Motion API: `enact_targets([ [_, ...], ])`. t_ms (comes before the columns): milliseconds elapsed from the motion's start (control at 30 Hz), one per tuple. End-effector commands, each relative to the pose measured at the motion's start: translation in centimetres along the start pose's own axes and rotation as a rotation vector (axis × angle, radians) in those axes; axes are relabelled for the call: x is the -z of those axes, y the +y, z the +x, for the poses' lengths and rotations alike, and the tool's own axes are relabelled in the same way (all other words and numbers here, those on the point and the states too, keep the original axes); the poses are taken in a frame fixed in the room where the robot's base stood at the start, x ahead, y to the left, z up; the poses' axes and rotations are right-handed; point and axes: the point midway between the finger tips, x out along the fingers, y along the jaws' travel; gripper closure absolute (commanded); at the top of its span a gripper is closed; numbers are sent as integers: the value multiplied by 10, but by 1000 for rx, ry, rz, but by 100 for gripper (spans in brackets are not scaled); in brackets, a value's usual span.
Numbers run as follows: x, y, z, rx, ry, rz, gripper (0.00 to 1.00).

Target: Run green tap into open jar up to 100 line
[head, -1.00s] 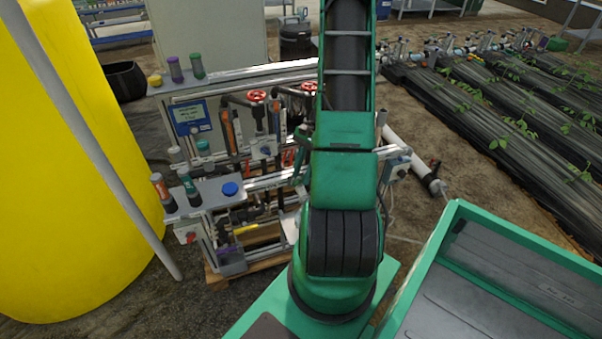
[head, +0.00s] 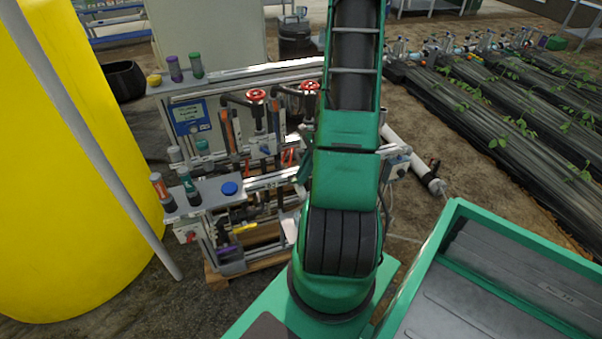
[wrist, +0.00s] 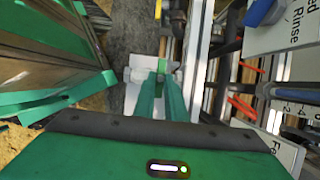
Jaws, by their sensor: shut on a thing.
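In the wrist view my gripper (wrist: 162,72) points away from me with its two long green fingers together. It is shut on a small greenish part at the fingertips, beside a pale rail. That part is too small to tell for sure whether it is the green tap's handle. In the head view my arm covers most of the gripper's surroundings. I cannot make out the open jar, its 100 line or any running water in either view.
The skid's grey shelf (head: 208,193) holds a blue disc (head: 229,188) and capped bottles. Red handwheels (head: 256,95) and a display panel (head: 189,115) stand behind. A yellow tank (head: 60,190) is at left.

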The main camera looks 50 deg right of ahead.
Motion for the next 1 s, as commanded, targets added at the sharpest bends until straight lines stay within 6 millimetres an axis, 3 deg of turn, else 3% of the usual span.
enact_targets([
  [267,0,0,0,3,-1,5,100],
  [300,0,0,0,3,-1,5,84],
  [367,0,0,0,3,-1,5,70],
  [733,0,-1,-4,3,0,4,70],
  [1000,0,-2,-45,7,3,3,70],
])
